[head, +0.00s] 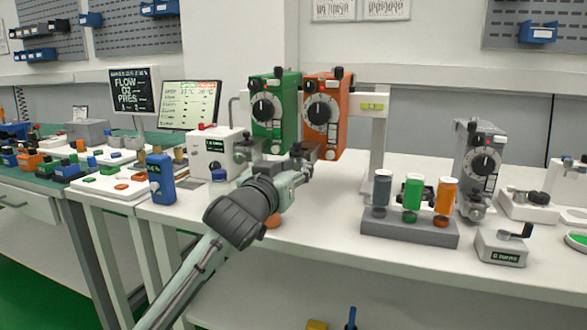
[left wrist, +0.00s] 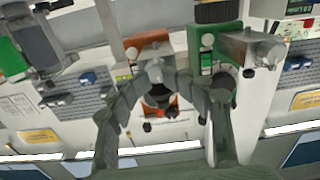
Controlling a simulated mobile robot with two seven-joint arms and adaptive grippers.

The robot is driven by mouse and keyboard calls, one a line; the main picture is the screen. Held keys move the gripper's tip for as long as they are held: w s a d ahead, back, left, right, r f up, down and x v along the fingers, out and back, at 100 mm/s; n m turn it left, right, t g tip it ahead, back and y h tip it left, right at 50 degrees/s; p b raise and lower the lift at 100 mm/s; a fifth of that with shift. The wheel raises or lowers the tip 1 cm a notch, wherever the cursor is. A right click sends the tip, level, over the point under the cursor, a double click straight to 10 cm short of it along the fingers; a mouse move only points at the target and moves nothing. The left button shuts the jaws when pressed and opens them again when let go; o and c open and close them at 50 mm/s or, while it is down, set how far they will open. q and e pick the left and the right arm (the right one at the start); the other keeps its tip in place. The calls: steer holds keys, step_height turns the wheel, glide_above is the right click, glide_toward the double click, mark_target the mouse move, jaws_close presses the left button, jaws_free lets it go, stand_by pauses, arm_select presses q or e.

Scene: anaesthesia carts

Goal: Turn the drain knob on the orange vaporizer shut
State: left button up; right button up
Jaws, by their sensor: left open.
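The orange vaporizer (head: 325,115) hangs on the rack right of the green vaporizer (head: 285,105), with a black dial on its front. My left gripper (head: 303,160) is at the lower front of the orange vaporizer, near a grey fitting under it. In the left wrist view my left gripper (left wrist: 157,88) is open, its two fingers spread either side of a small grey rounded part and a dark part. The orange body (left wrist: 150,42) shows beyond them. I cannot tell for sure which part is the drain knob, or whether a finger touches it. My right gripper is out of view.
A white unit (head: 210,150) and a blue bottle (head: 160,180) stand left of my arm. A grey rack (head: 405,228) with grey, green and orange bottles stands to the right, near a grey vaporizer (head: 478,160). The white bench (head: 330,205) is clear in front of the orange vaporizer.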

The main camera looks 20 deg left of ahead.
arm_select(q)
steer(key=shift+a+f, duration=0.1)
steer(key=shift+s, duration=0.7)
steer(key=s, duration=0.7)
steer(key=shift+s, duration=0.3)
step_height(320, 180, up, 10)
stand_by(0.8)
